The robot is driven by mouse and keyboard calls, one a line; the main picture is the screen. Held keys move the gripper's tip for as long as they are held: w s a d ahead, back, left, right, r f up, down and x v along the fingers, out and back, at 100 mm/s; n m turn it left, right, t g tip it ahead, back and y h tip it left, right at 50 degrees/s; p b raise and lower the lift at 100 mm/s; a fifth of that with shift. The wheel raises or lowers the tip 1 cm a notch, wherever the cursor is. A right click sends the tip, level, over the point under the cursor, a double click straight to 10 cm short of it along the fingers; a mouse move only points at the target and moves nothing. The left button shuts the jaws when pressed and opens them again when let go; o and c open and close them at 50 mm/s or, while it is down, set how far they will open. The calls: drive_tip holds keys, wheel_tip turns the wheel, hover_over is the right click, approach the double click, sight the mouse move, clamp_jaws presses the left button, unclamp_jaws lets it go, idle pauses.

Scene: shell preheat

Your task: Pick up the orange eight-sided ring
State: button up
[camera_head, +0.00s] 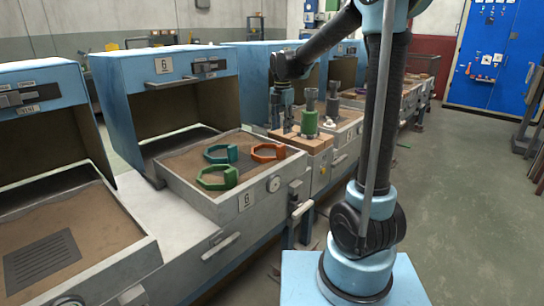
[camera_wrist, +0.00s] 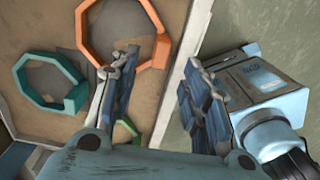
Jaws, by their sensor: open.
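The orange eight-sided ring (camera_head: 280,152) lies flat on the brown bed of the open tray (camera_head: 230,205) marked 6, near its right side. In the wrist view the orange ring (camera_wrist: 161,50) is at top centre, partly cut off by the upper edge. My gripper (camera_head: 283,127) hangs above the tray's far right side, behind the orange ring in the head view. In the wrist view my gripper (camera_wrist: 160,75) is open and empty. Its left finger overlaps the ring's lower edge; its right finger is over the area outside the tray. Their height above the ring is unclear.
A teal ring (camera_head: 232,153) and a green ring (camera_head: 230,176) share the tray; the wrist view shows the teal ring (camera_wrist: 76,98) and part of the green ring (camera_wrist: 134,136). A blue oven hood (camera_head: 118,98) stands behind. A green cylinder (camera_head: 309,124) stands right of the tray.

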sight(281, 145)
wheel_tip(281, 145, down, 5)
drive_tip(key=shift+f, duration=0.1)
drive_tip(key=shift+s+f, duration=0.15)
drive_tip(key=shift+f, duration=1.3)
drive_tip(key=shift+s+f, duration=0.1)
drive_tip(key=shift+f, duration=1.3)
clamp_jaws()
